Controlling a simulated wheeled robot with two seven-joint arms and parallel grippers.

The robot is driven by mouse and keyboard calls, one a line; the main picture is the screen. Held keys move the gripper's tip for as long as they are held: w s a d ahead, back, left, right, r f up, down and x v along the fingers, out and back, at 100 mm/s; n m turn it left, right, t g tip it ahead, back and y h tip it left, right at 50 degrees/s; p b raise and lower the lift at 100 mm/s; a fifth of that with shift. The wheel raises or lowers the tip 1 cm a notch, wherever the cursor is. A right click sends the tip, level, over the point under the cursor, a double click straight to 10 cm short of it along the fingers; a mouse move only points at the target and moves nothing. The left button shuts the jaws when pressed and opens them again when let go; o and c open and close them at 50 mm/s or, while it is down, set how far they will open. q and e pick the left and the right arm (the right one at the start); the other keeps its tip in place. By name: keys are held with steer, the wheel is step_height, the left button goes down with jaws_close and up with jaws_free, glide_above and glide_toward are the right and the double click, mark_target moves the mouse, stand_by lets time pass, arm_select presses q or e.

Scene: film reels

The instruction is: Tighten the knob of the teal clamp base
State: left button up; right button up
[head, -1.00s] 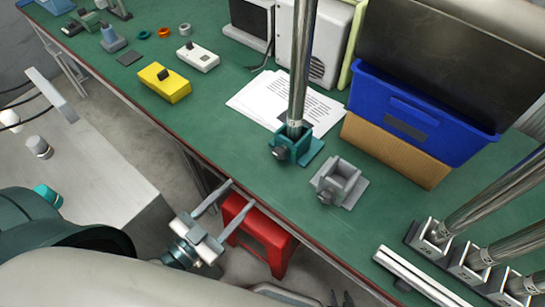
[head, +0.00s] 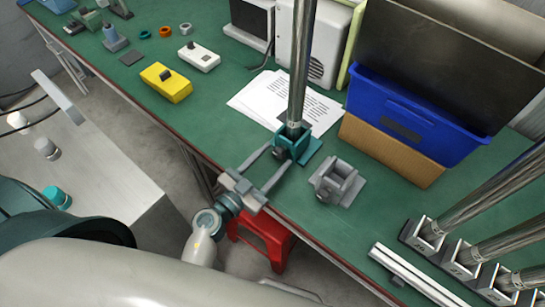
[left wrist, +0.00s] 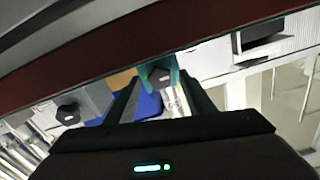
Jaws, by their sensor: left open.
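The teal clamp base (head: 300,146) stands on the green bench near its front edge, with a shiny metal pole (head: 301,70) upright in it. Its dark knob (head: 279,153) is on the side facing me. My left gripper (head: 278,160) is open, its two fingers reaching over the bench edge toward the knob. In the left wrist view the knob (left wrist: 160,76) appears between the fingertips, apparently ungripped; whether a finger touches it I cannot tell. The pole runs off behind the right finger there. My right gripper is not in view.
A grey clamp base (head: 337,183) with no pole stands close to the right. A blue bin (head: 415,112), papers (head: 258,92) and a yellow box (head: 166,82) lie on the bench. A red stool (head: 265,240) is below the edge. Racked poles (head: 480,205) stand at the right.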

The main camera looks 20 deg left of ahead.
arm_select(q)
steer(key=shift+c, duration=0.7)
steer(key=c, duration=0.9)
steer(key=shift+c, duration=0.2)
